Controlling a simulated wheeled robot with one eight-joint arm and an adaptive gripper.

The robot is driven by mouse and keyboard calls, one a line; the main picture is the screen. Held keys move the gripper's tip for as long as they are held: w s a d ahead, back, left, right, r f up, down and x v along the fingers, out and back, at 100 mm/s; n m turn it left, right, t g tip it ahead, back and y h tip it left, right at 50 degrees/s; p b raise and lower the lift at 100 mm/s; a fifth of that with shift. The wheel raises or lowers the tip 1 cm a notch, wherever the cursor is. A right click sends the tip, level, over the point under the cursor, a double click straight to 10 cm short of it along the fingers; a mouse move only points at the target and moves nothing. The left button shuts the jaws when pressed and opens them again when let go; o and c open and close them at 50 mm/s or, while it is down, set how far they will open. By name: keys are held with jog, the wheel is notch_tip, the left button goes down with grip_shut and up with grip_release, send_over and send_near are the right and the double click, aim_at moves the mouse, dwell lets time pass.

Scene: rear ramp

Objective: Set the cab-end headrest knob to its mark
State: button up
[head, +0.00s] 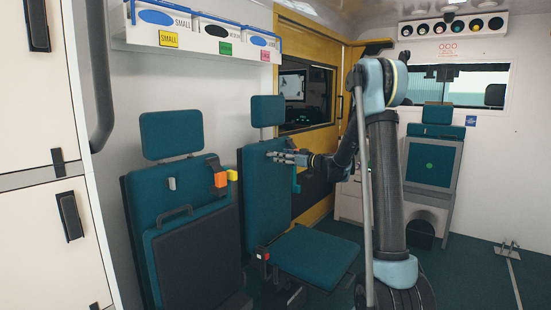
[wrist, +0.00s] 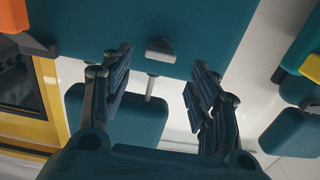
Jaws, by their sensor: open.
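The cab-end seat (head: 262,190), the teal one by the yellow-framed partition, has a headrest (head: 267,110) raised above its backrest. That headrest (wrist: 115,118) appears upside down in the wrist view, with a metal post (wrist: 150,86). A grey half-round knob (wrist: 160,52) sits at the backrest's top edge near the post. My gripper (head: 284,157) is open in front of this backrest. In the wrist view its fingers (wrist: 160,62) stand apart on either side of the knob, and I see no contact. No mark can be made out.
A second teal seat (head: 185,230) stands nearer, with its own headrest (head: 171,132), grey knob (head: 172,184) and orange buckle (head: 220,178). The cab-end seat's cushion (head: 312,256) is folded down below my arm. Glove boxes (head: 215,30) hang above.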

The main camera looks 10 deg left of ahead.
aim_at(270, 154)
jog(key=shift+x, duration=2.5)
jog(key=shift+c, duration=0.2)
jog(key=c, duration=1)
